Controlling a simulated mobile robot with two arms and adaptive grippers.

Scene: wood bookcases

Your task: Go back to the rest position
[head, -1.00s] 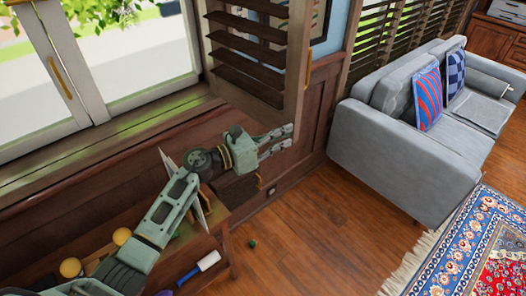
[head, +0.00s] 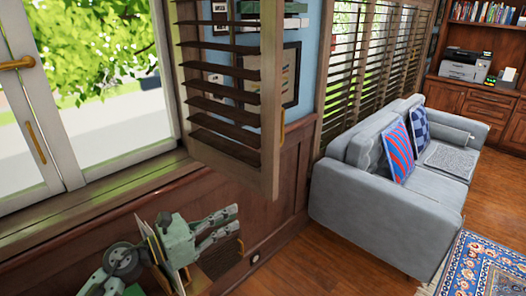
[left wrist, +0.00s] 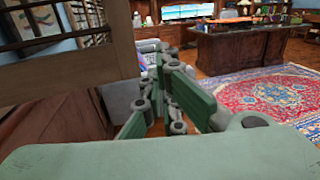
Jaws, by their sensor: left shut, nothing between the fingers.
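My left gripper (head: 236,226) is green-grey and reaches in from the lower left of the head view. Its fingers point right, in front of the brown wood wall panel, and are shut with nothing between them. It also shows in the left wrist view (left wrist: 168,58), where the fingers point away over the room. My right gripper is in neither view.
A louvered shutter (head: 222,110) hangs open above my left gripper, beside the window (head: 110,120). A grey sofa (head: 420,195) stands to the right, with a patterned rug (head: 485,262) in front. A wooden desk (left wrist: 240,48) shows in the left wrist view.

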